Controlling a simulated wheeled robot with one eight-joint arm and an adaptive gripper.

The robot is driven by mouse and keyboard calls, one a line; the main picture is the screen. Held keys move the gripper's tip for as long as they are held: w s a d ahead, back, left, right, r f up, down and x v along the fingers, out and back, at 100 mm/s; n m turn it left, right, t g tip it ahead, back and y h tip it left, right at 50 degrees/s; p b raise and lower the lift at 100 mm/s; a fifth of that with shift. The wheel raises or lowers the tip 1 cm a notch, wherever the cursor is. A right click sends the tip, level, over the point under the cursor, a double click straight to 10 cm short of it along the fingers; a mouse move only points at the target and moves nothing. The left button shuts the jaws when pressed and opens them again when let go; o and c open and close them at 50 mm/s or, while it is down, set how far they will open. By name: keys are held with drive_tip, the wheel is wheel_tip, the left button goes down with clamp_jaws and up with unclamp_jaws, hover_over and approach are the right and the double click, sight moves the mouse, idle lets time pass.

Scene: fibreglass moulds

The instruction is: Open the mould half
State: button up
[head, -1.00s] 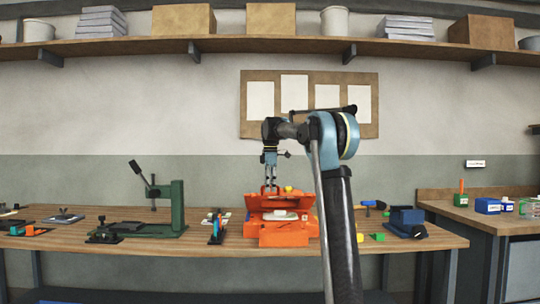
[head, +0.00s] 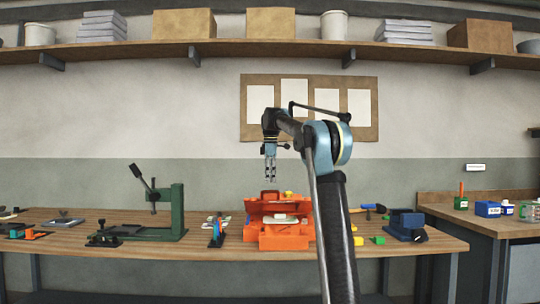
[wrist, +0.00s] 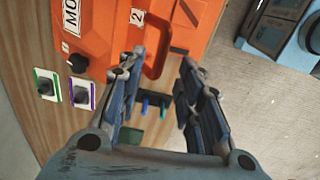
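The orange mould (head: 283,238) stands on the workbench, with a white piece (head: 285,218) visible between its lower body and its orange upper part (head: 270,206). The upper part appears raised at an angle; how far is hard to tell. A dark orange-red handle (wrist: 157,50) shows in the wrist view, beside a white label and a "2" tag. My gripper (head: 270,181) points down above the mould, apart from it. In the wrist view my gripper (wrist: 160,68) has its fingers spread with nothing between them, the handle just beyond the tips.
A green press (head: 175,212) stands to the left, with a blue-and-orange tool (head: 217,230) between it and the mould. A blue vise (head: 404,224), a hammer (head: 372,207) and small coloured blocks (head: 378,240) lie to the right.

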drive_tip(key=w+r, duration=0.3)
drive_tip(key=r, duration=0.8)
drive_tip(key=shift+w+r, duration=0.25)
drive_tip(key=shift+w, duration=0.05)
idle(0.8)
